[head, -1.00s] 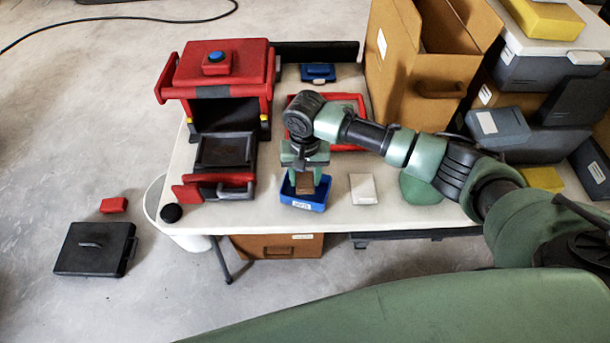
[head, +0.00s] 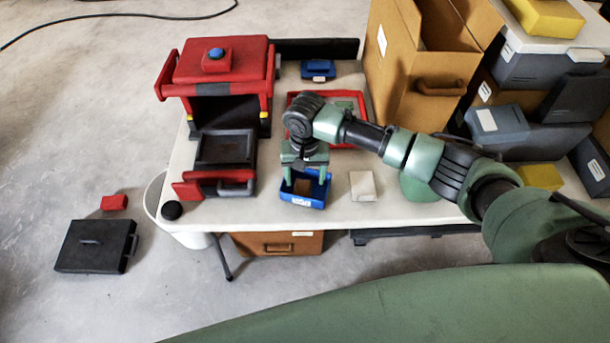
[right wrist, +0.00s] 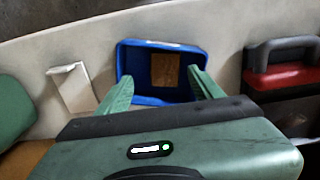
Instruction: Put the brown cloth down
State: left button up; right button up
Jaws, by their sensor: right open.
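The brown cloth (head: 302,187) lies flat inside the blue open container (head: 314,203) on the white table. In the right wrist view the cloth (right wrist: 165,70) rests on the floor of the blue container (right wrist: 128,62), off its walls as far as I can see. My right gripper (head: 305,177) is above the container, pointing down. Its two green fingers (right wrist: 160,80) are spread apart on either side of the cloth, with nothing between them. My left gripper is not in view.
A white block (head: 363,186) stands just right of the container. The red press-like box (head: 212,75) with its black tray stands to the left. A red-rimmed tray (head: 350,146) is behind my gripper. A large cardboard box (head: 410,80) fills the back right of the table.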

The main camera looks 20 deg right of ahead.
aim_at(305, 188)
notch_tip(305, 188, up, 13)
jog(key=b, duration=0.1)
dwell(0.3)
dwell(0.4)
